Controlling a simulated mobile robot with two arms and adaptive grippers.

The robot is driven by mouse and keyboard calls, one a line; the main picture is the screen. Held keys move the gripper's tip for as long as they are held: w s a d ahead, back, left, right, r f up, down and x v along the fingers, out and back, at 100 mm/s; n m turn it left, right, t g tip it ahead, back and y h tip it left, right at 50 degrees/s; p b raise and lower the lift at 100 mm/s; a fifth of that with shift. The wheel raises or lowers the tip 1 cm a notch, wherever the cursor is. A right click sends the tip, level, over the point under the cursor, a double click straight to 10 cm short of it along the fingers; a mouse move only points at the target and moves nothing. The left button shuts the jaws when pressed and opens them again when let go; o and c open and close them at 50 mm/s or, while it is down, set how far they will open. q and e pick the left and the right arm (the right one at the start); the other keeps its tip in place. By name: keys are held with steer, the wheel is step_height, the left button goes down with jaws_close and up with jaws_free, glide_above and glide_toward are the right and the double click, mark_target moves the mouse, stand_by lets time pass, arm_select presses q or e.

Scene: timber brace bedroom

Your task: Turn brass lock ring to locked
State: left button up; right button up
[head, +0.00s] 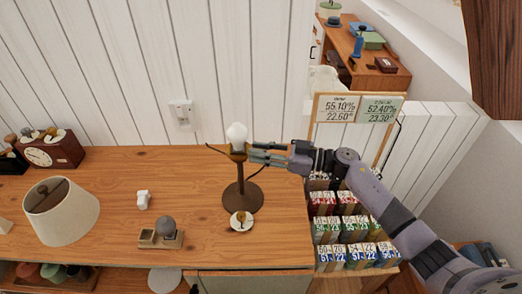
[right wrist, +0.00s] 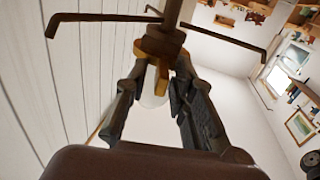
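The lamp base (head: 243,197) stands upright on the wooden top, with a white bulb (head: 237,135) at its head. The brass lock ring (head: 236,153) sits at the neck just under the bulb; in the right wrist view the ring (right wrist: 160,42) shows large on the dark stem, with thin bent arms spreading beyond it. My right gripper (head: 252,152) reaches in from the right at ring height. Its fingers (right wrist: 159,70) lie either side of the ring's near part and look parted; contact is unclear. My left gripper is not in view.
The lampshade (head: 62,210) stands apart at the left. A small wooden block with a grey knob (head: 165,227), a white piece (head: 143,200) and a round marked disc (head: 242,221) lie near the lamp. A percentage sign (head: 357,108) and several coloured boxes (head: 345,230) are at the right.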

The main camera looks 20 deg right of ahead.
jaws_close()
stand_by(0.6)
